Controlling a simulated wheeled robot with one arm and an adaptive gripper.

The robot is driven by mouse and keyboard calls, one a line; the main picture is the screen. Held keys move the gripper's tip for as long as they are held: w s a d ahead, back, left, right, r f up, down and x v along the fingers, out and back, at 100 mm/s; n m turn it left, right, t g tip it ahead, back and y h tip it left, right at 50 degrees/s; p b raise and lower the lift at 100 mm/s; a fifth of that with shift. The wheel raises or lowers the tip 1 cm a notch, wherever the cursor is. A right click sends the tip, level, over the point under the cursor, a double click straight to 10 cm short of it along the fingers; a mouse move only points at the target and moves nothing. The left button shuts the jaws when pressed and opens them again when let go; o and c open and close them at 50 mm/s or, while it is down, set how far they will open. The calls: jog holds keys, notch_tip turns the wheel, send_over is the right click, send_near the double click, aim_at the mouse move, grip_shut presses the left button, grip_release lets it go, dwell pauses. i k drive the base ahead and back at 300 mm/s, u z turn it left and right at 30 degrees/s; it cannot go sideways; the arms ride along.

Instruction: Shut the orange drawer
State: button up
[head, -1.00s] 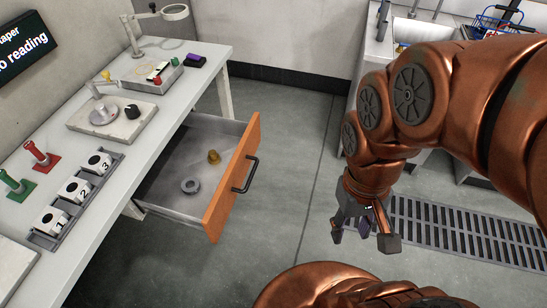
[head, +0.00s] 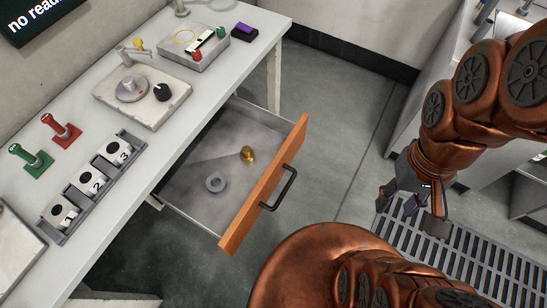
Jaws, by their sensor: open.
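The orange drawer (head: 265,187) stands pulled out from under the grey bench, in the middle of the head view. Its orange front carries a dark bar handle (head: 279,188). My gripper (head: 422,221) hangs to the right of the drawer, well apart from the handle, above the floor grating. Its fingers are spread and nothing shows between them.
Clear floor (head: 345,130) lies right of the drawer. A grey cabinet stands at the far right.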

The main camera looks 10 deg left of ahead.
aim_at(228, 215)
jog(key=u, duration=0.5)
jog(key=k, duration=0.6)
jog(key=u, duration=0.6)
jog(key=i, duration=0.5)
